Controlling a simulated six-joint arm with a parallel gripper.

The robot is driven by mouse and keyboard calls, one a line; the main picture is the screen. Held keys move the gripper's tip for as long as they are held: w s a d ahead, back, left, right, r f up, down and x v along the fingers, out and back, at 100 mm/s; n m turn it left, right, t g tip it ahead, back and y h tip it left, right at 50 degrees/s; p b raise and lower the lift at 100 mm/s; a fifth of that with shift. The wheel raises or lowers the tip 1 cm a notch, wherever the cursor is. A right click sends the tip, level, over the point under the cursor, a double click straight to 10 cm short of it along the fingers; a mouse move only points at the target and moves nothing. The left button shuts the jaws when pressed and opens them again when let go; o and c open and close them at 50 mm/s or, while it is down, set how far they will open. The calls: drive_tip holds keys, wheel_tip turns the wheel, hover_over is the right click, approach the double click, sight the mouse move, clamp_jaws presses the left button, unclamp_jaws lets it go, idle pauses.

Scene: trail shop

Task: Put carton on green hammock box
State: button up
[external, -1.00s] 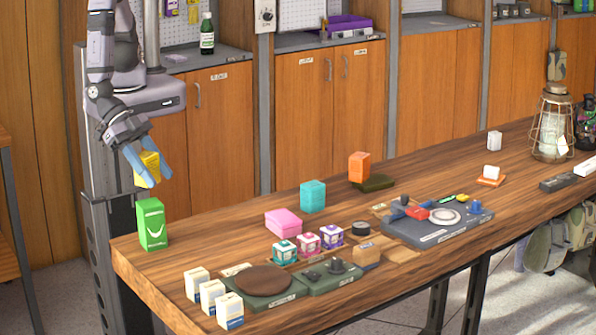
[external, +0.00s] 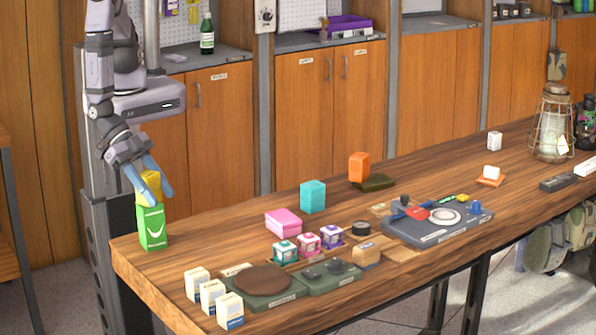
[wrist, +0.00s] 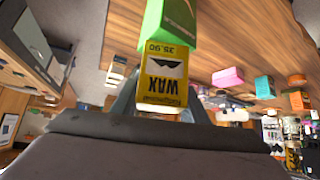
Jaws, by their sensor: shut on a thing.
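The carton is a yellow box (external: 149,187) with "WAX" lettering; the lettering shows in the wrist view (wrist: 165,80). My gripper (external: 151,184) is shut on it, with a blue finger on each side. The green hammock box (external: 152,228) stands upright at the left end of the wooden table, and it also shows in the wrist view (wrist: 172,22). The yellow carton is right above the green box's top in the external view. I cannot tell whether they touch. The fingers hide part of the carton.
Right of the green box, the wooden table (external: 200,243) has a bare patch. A pink box (external: 283,222) and a teal box (external: 312,196) stand farther right. Several white cartons (external: 213,296) stand near the front edge beside a brown disc (external: 265,279).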

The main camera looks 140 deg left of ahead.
sight(146, 173)
drive_tip(key=shift+f, duration=0.15)
drive_tip(key=o, duration=1.1)
drive_tip(key=shift+o, duration=0.2)
drive_tip(key=shift+s+d+r, duration=0.2)
drive_tip(key=shift+s+r, duration=0.1)
drive_tip(key=shift+r, duration=0.35)
drive_tip(key=p+v, duration=0.4)
drive_tip(key=v, duration=0.4)
drive_tip(key=shift+s+r, duration=0.15)
drive_tip(key=shift+r, duration=0.25)
drive_tip(key=p+v, duration=0.2)
drive_tip(key=p, duration=0.1)
drive_tip(key=shift+s+f, duration=0.1)
drive_tip(key=shift+s, duration=0.05)
